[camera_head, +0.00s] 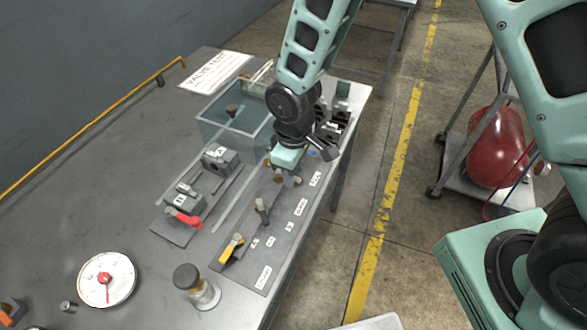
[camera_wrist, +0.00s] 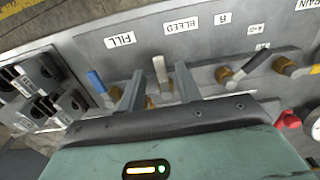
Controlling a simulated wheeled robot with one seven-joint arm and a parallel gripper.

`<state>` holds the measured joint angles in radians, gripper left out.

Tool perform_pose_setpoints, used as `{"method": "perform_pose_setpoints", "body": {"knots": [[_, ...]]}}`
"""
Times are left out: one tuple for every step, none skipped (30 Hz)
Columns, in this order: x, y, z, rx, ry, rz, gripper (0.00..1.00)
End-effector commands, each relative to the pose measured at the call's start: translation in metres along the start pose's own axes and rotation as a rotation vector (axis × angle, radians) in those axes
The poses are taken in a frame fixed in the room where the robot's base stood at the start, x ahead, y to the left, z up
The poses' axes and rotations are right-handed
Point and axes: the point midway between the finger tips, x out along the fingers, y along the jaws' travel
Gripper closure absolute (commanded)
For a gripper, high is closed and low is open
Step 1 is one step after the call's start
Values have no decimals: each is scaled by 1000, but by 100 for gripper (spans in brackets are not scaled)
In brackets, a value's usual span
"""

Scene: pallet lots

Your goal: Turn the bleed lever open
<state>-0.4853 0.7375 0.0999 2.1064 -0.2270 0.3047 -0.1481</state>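In the wrist view the bleed lever (camera_wrist: 160,69) is a pale grey handle on a brass valve, beside the white BLEED label (camera_wrist: 181,26). It points up toward the labels. My gripper (camera_wrist: 159,78) is open, with one finger on each side of the bleed lever. A small gap shows at each side; I cannot tell whether either finger touches it. In the head view my gripper (camera_head: 286,177) is low over the valve panel (camera_head: 285,222) and hides most of the bleed lever.
The blue lever (camera_wrist: 97,82) near the FILL label is close to the left finger. A dark grey lever (camera_wrist: 256,60) stands to the right. A yellow lever (camera_head: 232,249), red lever (camera_head: 184,217), clear tank (camera_head: 212,127) and gauge (camera_head: 107,279) also share the bench.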

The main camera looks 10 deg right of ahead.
Motion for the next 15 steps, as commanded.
{"method": "perform_pose_setpoints", "body": {"knots": [[0, 0, 0, 0, -1, 0, 66], [0, 0, 0, 0, -1, -1, 66], [0, 0, 0, 0, -1, -1, 66], [0, 0, 0, 0, -1, -1, 66], [-1, 0, 0, 1, -1, -1, 66], [-3, 0, 0, 1, 0, -1, 66], [-5, 0, 0, 1, 0, 0, 66], [-7, 0, 0, 1, 0, -1, 66], [-12, 0, 0, 1, 1, 0, 66], [-16, 0, -1, 1, 3, 0, 66], [-21, 0, 0, 1, 2, 0, 66], [-28, 0, 0, 1, 4, 1, 66], [-34, 0, 0, 2, 4, 1, 66], [-41, 1, -1, 2, 5, 1, 66], [-50, 0, -1, 2, 5, 1, 66]]}}
